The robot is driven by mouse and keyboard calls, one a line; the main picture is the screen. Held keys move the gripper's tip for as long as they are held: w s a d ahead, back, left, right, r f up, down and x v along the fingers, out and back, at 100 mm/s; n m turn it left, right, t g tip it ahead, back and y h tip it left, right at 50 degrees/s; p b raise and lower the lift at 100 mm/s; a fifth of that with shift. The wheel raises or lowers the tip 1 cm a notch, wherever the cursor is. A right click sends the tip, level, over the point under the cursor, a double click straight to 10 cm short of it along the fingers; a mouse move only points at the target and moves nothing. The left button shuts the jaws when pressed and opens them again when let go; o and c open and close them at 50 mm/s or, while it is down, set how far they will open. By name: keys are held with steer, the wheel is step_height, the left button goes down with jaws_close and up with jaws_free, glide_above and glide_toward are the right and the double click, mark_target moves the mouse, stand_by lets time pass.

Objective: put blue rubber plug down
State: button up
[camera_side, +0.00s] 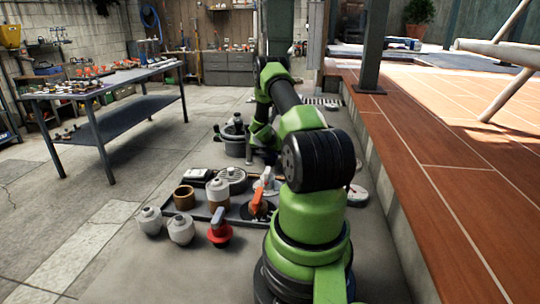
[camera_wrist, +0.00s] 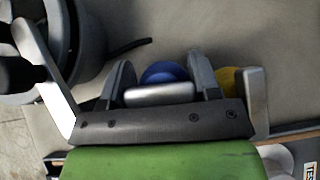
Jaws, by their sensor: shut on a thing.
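In the wrist view the blue rubber plug (camera_wrist: 165,72) shows as a rounded blue top between the two fingers of my gripper (camera_wrist: 162,82). The fingers are shut on it, and a pale metal bar hides its lower part. I cannot tell whether its underside touches the floor. In the side view my arm hides the plug and the gripper's fingertips.
A grey pot (camera_side: 235,145) stands on the floor. A dark tray (camera_side: 205,212) holds several jars and fittings; two white jars (camera_side: 181,230) and a red-based fitting (camera_side: 220,236) stand before it. A yellow thing (camera_wrist: 229,80) shows beside my gripper. A tiled ledge (camera_side: 440,150) rises right.

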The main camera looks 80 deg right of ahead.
steer(key=shift+r, duration=0.1)
step_height(320, 180, up, 9)
steer(key=shift+r, duration=0.1)
steer(key=shift+w+r, duration=0.1)
steer(key=shift+r, duration=0.3)
steer(key=w+a+r+n+t+y, duration=0.3)
steer(key=w+a+r+n+t, duration=0.15)
steer(key=w+a+n, duration=0.4)
steer(key=w+a+r+n+t+y, duration=0.2)
steer(key=w+a+r+n+t, duration=0.25)
steer(key=w+a, duration=0.65)
steer(key=a+r+n+y, duration=0.3)
steer(key=a+n+y, duration=0.55)
steer(key=a, duration=1.05)
steer(key=shift+w+a+f+n+g+y, duration=0.6)
steer(key=shift+a+f+n, duration=0.9)
steer(key=shift+f, duration=2.15)
steer(key=shift+w+a+f+n+g+y, duration=0.25)
steer(key=shift+a+f+n+g+y, duration=0.5)
steer(key=shift+f+n, duration=2)
steer(key=shift+w+a+f+n+g+y, duration=0.65)
steer(key=shift+a+f, duration=0.95)
steer(key=shift+f, duration=2.95)
